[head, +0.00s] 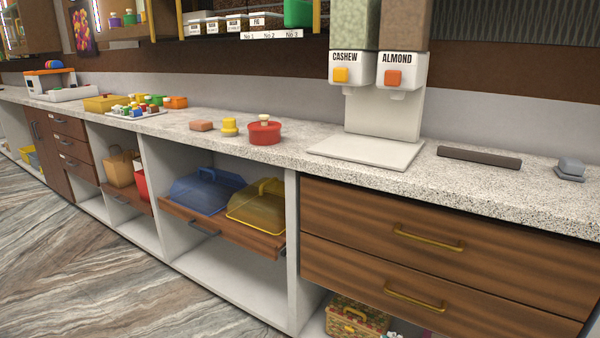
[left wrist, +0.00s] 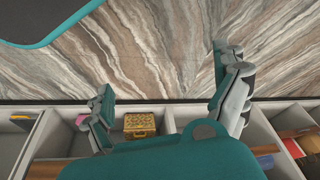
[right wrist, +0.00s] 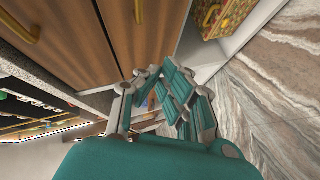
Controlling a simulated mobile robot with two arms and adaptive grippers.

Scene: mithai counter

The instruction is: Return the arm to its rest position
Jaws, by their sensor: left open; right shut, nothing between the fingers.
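My left gripper (left wrist: 166,88) shows in the left wrist view with its two fingers wide apart and nothing between them. It hangs over the marbled floor, in front of the open lower shelves. My right gripper (right wrist: 168,88) shows in the right wrist view with its fingers together and nothing held. It is beside the wooden drawer fronts (right wrist: 140,30), near the lower shelf. Neither gripper nor arm shows in the head view.
The speckled counter (head: 470,200) runs across the head view with a cashew and almond dispenser (head: 382,120). A shelf drawer (head: 225,230) with blue and yellow covers is pulled out. A patterned box (left wrist: 140,125) sits in a lower shelf. The floor (head: 90,270) is clear.

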